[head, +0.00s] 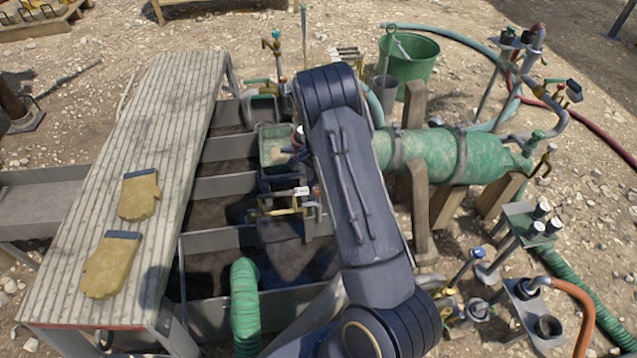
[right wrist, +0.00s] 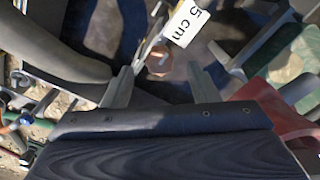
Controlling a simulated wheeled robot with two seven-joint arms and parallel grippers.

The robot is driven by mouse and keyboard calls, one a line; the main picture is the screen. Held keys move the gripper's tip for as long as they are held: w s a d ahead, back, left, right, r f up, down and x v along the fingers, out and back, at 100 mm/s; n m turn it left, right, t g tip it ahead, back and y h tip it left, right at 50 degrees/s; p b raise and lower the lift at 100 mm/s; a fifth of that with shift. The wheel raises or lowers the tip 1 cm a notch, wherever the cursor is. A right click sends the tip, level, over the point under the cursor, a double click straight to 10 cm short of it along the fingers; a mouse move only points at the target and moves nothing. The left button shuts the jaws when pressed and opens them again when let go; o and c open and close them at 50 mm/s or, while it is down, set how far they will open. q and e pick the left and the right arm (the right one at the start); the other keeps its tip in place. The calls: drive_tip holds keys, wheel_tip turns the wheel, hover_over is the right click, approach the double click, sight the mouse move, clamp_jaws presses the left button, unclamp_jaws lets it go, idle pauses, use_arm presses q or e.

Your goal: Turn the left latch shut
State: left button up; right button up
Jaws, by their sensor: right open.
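My right gripper (right wrist: 161,74) is open in the right wrist view. A small copper-coloured knob (right wrist: 158,60) shows between and just beyond its fingertips, apart from both fingers. A white tag reading "5 cm" (right wrist: 188,22) sits beside the knob. I cannot tell whether this knob is the left latch. In the head view the same kind of white tag (head: 301,191) shows above a brass-coloured fitting (head: 280,210) over the tank (head: 215,240). My right arm covers much of that area and hides the fingers. My left gripper is not in view.
A ribbed bench (head: 165,130) with two yellow gloves (head: 112,265) stands left of the tank. A green cylinder (head: 435,153) lies on wooden supports to the right. A green hose (head: 245,300) enters the tank at the front. A green bucket (head: 412,62) stands behind.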

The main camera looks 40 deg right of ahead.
drive_tip(key=shift+r+p, duration=0.3)
drive_tip(key=shift+r, duration=2.3)
drive_tip(key=shift+a+r, duration=0.1)
drive_tip(key=shift+r, duration=0.1)
drive_tip(key=s+a+r+n+t+y, duration=0.25)
drive_tip(key=s+a+r, duration=0.35)
drive_tip(key=r, duration=0.3)
drive_tip(key=s+a+r+n+t+y, duration=0.1)
drive_tip(key=s+a+r+n, duration=0.4)
drive_tip(key=r, duration=0.4)
drive_tip(key=s+a+r+n+t, duration=0.25)
drive_tip(key=s+a+n, duration=0.6)
drive_tip(key=s, duration=0.65)
wheel_tip(320, 180, up, 14)
drive_tip(key=a+m+p, duration=0.1)
drive_tip(key=a+p, duration=0.1)
drive_tip(key=p, duration=1.2)
drive_tip(key=shift+s+r, duration=0.15)
drive_tip(key=shift+s, duration=0.05)
